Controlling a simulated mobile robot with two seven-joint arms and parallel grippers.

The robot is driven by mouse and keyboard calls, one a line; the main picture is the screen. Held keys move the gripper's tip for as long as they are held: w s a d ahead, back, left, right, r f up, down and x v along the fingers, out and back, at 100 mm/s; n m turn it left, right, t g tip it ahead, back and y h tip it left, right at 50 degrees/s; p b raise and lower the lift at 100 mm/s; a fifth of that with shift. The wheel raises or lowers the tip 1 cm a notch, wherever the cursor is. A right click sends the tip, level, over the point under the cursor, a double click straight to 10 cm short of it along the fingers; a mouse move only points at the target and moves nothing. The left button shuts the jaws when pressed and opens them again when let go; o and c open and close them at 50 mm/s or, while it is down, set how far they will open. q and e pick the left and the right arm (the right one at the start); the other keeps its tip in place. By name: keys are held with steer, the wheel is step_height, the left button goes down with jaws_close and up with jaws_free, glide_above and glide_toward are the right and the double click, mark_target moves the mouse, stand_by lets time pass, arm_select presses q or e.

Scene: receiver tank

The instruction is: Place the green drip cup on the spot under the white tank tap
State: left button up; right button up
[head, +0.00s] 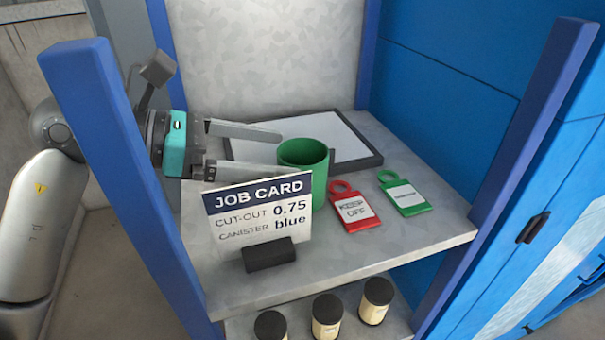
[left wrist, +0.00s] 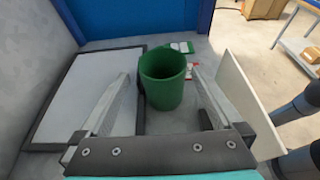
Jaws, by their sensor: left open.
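The green drip cup (head: 304,160) stands upright on the upper shelf, behind the job card and beside the tags. In the left wrist view the cup (left wrist: 163,78) sits ahead, between the lines of my two fingers. My left gripper (head: 245,150) reaches in from the left, level with the shelf, its fingers open and pointing at the cup. In the left wrist view my left gripper (left wrist: 163,85) shows its fingers spread on either side of the cup, with no clear contact. The white tank tap and the spot under it are not in view. My right gripper is not in view.
A job card (head: 258,212) stands in front of the cup. A grey-framed white panel (head: 372,158) lies behind it. A red tag (head: 352,208) and a green tag (head: 404,194) lie to the right. Blue posts (head: 110,140) frame the shelf. Several canisters (head: 327,312) stand below.

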mark_target(303, 155)
arm_select(q)
steer(key=p+x, duration=0.1)
steer(key=x, duration=0.2)
steer(key=shift+s+d+r, duration=0.1)
steer(key=shift+s+d, duration=0.05)
steer(key=shift+d, duration=0.2)
steer(key=shift+w+d+f, duration=0.2)
steer(key=shift+d+f, duration=0.15)
steer(key=shift+d, duration=0.1)
steer(key=shift+c, duration=0.2)
steer(key=c, duration=1.3)
steer(key=shift+r, duration=0.1)
steer(key=shift+r, duration=0.15)
